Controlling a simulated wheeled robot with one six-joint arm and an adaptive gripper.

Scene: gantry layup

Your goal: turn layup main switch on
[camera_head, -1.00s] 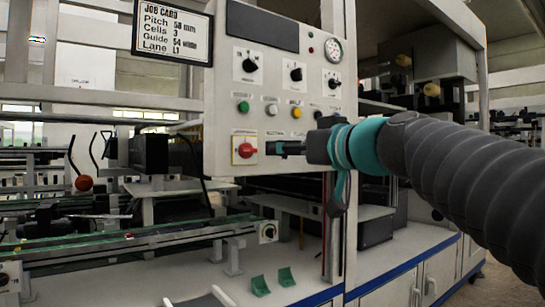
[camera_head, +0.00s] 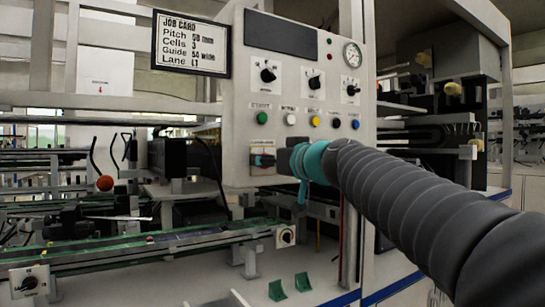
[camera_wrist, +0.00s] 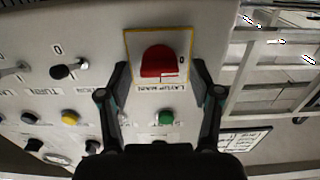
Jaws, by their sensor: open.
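The layup main switch is a red rotary knob (camera_wrist: 160,62) on a white plate (camera_wrist: 183,38) with a yellow border, labelled LAYUP MAIN, seen large in the wrist view. My gripper (camera_wrist: 160,72) is open, with one finger on each side of the knob. A gap shows between each finger and the knob. In the head view my gripper (camera_head: 264,160) is at the panel's lower left corner, over the switch plate (camera_head: 262,145). There it hides most of the red knob.
The control panel (camera_head: 285,85) carries several black selector knobs, coloured push buttons and a gauge (camera_head: 352,54). A green button (camera_wrist: 166,118) shows between my fingers in the wrist view. A job card (camera_head: 191,43) hangs at upper left. A conveyor rail (camera_head: 160,243) runs below.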

